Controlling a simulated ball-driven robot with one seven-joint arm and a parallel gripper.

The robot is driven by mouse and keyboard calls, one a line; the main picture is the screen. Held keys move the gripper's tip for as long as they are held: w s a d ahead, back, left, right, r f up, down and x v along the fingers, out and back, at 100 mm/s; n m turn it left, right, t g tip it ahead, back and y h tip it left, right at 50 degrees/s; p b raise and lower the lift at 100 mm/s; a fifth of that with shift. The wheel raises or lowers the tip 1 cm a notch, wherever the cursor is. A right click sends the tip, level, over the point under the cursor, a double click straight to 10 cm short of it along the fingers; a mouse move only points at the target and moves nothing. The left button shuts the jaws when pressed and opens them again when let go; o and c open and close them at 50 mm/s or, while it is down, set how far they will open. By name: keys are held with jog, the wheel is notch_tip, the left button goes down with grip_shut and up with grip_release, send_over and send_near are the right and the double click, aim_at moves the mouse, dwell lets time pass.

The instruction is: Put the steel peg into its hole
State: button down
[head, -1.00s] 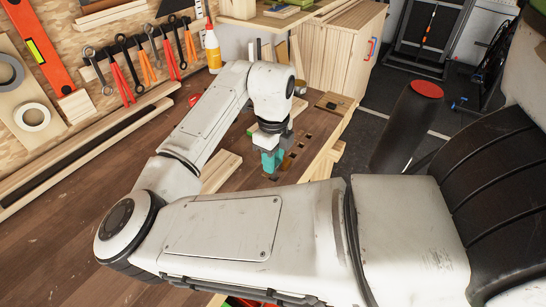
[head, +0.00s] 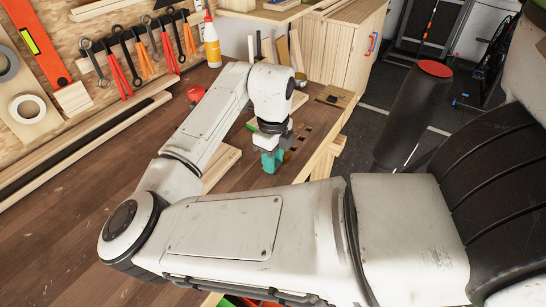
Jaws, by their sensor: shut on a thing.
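My gripper (head: 271,162) points down over the right part of the workbench, near its right edge, with teal fingers. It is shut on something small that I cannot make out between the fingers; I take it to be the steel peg. A small wooden plate with dark openings (head: 334,97) lies at the bench's far right corner. Dark square holes (head: 304,132) run along the bench top just right of my gripper. I cannot tell which opening is the peg's hole.
The wooden workbench (head: 75,225) is mostly bare at the left. A pale board (head: 221,166) lies left of my gripper. A red object (head: 195,93) and a yellow-and-white bottle (head: 212,45) stand behind my arm. Tools hang on the wall.

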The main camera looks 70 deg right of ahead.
jog(key=c, duration=0.7)
grip_release()
jog(key=shift+c, duration=0.2)
notch_tip(320, 180, up, 11)
jog(key=shift+f, duration=0.1)
dwell(0.4)
